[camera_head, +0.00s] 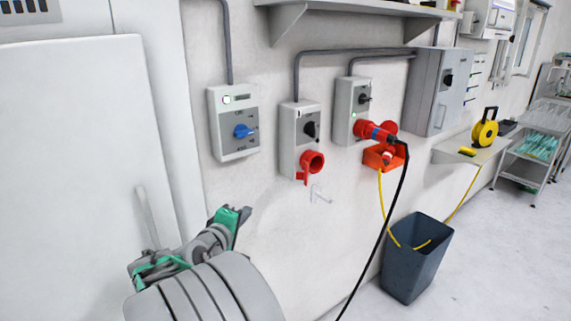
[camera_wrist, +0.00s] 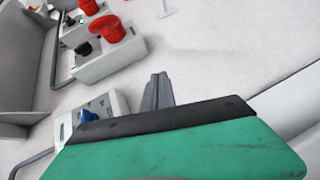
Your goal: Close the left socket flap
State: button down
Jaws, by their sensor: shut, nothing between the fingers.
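The left socket box (camera_head: 302,128) is light grey with a black rotary switch and hangs on the wall. Its red socket (camera_head: 311,163) sticks out at the bottom, with a red piece hanging at its lower left; I cannot tell clearly how the flap stands. In the wrist view, the red socket (camera_wrist: 106,28) shows at the upper left, with the scene turned over. My gripper (camera_head: 246,214) is shut and empty, below and left of the socket and apart from it. Its fingertips (camera_wrist: 158,90) show in the middle of the wrist view.
A grey box with a blue switch (camera_head: 233,125) hangs left of the socket. The right socket box (camera_head: 350,100) holds a red plug with a black cable (camera_head: 400,190). A dark bin (camera_head: 410,270) stands below. A white cabinet (camera_head: 80,180) is at the left.

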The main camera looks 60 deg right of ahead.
aim_at(302, 174)
jog(key=s+d+r+h+p, duration=0.1)
jog(key=s+d+r+p, duration=0.1)
jog(key=d, duration=0.5)
jog(key=s+d+r+n+g+h+p, duration=0.1)
jog(key=s+d+r+p, duration=0.1)
jog(key=d, duration=0.5)
jog(key=shift+s+r+h, duration=0.3)
jog(key=shift+s+r, duration=0.3)
jog(key=shift+s, duration=0.35)
jog(key=shift+n+t+p, duration=0.3)
jog(key=shift+n+p, duration=0.05)
jog(key=shift+n, duration=0.05)
